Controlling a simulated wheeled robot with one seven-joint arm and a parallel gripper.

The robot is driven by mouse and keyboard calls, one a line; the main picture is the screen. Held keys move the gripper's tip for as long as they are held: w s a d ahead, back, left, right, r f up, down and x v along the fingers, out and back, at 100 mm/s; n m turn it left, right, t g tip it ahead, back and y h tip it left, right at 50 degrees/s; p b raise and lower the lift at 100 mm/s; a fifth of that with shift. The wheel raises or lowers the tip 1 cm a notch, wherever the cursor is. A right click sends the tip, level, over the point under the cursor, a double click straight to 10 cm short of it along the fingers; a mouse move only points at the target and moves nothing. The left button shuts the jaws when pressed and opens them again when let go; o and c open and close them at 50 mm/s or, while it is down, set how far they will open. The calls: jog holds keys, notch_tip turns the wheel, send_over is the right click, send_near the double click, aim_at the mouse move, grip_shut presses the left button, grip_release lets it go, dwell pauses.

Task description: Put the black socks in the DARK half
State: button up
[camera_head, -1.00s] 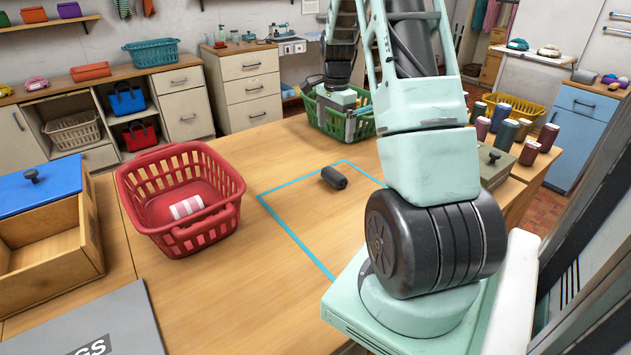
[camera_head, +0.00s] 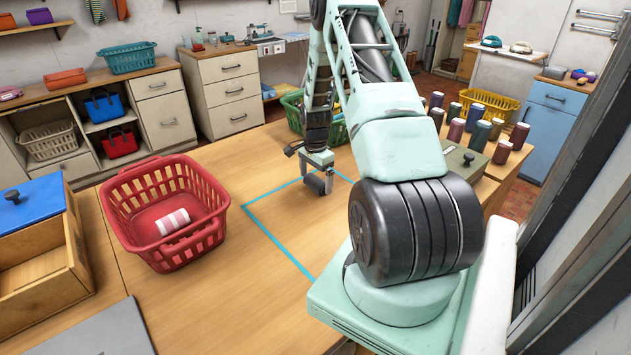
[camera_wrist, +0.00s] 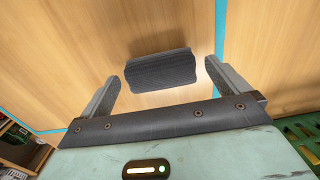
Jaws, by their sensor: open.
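The black socks (camera_head: 315,184) are a dark rolled bundle on the wooden table, inside the blue taped outline. In the wrist view the socks (camera_wrist: 160,70) lie crosswise between the two fingers, with wood showing at both ends. My gripper (camera_head: 318,172) is over them, pointing down and open, its fingers (camera_wrist: 161,76) on either side. It does not grip them. The head view does not show clearly how high the fingertips are. No half marked DARK can be made out.
A red basket (camera_head: 122,205) holding a pink-and-white striped roll (camera_head: 173,221) stands left of the outline. A wooden box with a blue lid (camera_head: 30,203) is far left, a grey panel (camera_head: 100,332) in front. A green basket (camera_head: 292,108) is behind my gripper; several spools stand right.

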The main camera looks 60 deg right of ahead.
jog(key=shift+f, duration=0.85)
jog(key=c, duration=1.1)
jog(key=shift+r, duration=0.15)
jog(key=shift+c, duration=0.2)
